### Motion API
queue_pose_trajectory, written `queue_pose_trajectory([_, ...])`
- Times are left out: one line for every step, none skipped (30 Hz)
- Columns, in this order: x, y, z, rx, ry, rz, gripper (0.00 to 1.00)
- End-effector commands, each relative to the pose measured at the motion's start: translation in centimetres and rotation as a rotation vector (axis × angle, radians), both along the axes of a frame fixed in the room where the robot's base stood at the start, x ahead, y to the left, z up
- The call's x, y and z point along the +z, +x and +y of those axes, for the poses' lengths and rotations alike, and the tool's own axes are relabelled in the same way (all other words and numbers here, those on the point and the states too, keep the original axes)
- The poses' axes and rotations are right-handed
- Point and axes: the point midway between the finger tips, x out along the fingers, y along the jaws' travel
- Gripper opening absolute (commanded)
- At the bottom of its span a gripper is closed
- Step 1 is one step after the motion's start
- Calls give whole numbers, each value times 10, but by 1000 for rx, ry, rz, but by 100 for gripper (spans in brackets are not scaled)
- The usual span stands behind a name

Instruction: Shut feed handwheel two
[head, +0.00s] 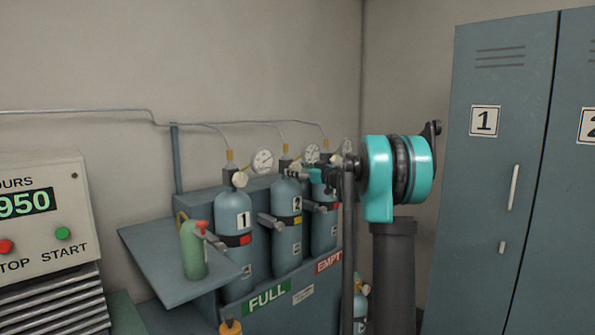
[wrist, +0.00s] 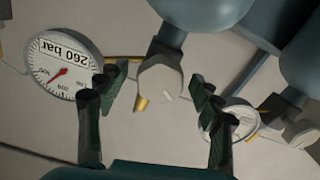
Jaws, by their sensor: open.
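Feed cylinder 2 (head: 286,238) stands upright in the rack, marked with a 2 and a yellow tag. In the head view my gripper (head: 292,172) is at its top, reaching in from the right, and largely hides its handwheel. In the wrist view a pale grey handwheel (wrist: 161,84) with a light line on its face lies between the fingertips of my open gripper (wrist: 160,93). There is a gap on both sides, and neither finger seems to touch it. A brass fitting (wrist: 140,103) shows beside the handwheel.
Cylinder 1 (head: 233,250) and a third cylinder (head: 323,232) stand close on either side. A gauge (wrist: 62,68) lettered 260 bar appears inverted beside the left finger; another gauge (wrist: 232,120) is partly behind the right finger. A green bottle (head: 193,252) stands on the side shelf.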

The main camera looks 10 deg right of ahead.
Motion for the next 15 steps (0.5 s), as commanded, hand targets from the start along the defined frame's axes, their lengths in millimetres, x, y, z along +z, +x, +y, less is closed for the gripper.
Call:
queue_pose_trajectory([0, 1, 1, 0, 0, 0, 66])
queue_pose_trajectory([0, 1, 1, 0, 0, 0, 66])
queue_pose_trajectory([0, 1, 1, 0, 0, 0, 66])
queue_pose_trajectory([0, 1, 1, 0, 0, 0, 66])
queue_pose_trajectory([0, 1, 1, 0, 0, 0, 66])
queue_pose_trajectory([0, 1, 1, 0, 0, 0, 66])
queue_pose_trajectory([0, 1, 1, 0, 0, 0, 66])
queue_pose_trajectory([0, 1, 1, 0, 0, 0, 63])
queue_pose_trajectory([0, 1, 1, 0, 0, 0, 58])
queue_pose_trajectory([0, 1, 1, 0, 0, 0, 55])
queue_pose_trajectory([0, 1, 1, 0, 0, 0, 51])
queue_pose_trajectory([0, 1, 0, 0, 0, 0, 46])
queue_pose_trajectory([0, 1, 0, 0, 0, 0, 42])
queue_pose_trajectory([0, 1, 0, 0, 0, 0, 38])
queue_pose_trajectory([0, 1, 0, 0, 0, 0, 33])
